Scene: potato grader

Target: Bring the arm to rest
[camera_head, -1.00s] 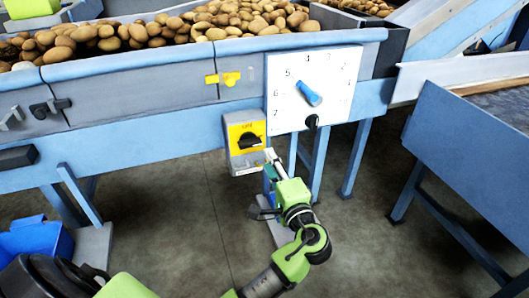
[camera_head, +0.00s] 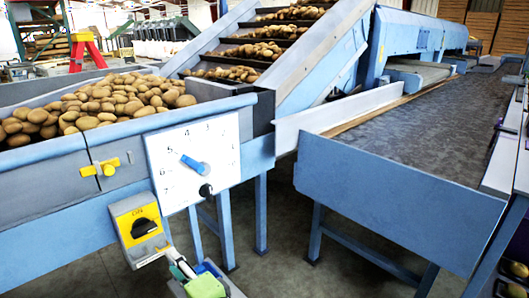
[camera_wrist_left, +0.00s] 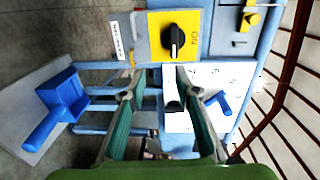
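My left gripper (camera_head: 181,268) shows at the bottom of the head view, just below and right of a grey switch box with a yellow face (camera_head: 139,223) and black knob. In the left wrist view the two fingers of my left gripper (camera_wrist_left: 160,80) stand apart with nothing between them. The yellow switch face (camera_wrist_left: 176,36) lies beyond the fingertips, apart from them as far as I can tell. Most of my left arm is below the head view's edge. My right gripper is in neither view now.
A white dial plate (camera_head: 193,160) with a blue pointer (camera_head: 195,165) and black knob is beside the switch box. Potatoes (camera_head: 100,103) fill the hopper above. A blue-sided conveyor (camera_head: 390,205) stands at right. The wrist view shows a blue lever (camera_wrist_left: 62,103) on a grey plate.

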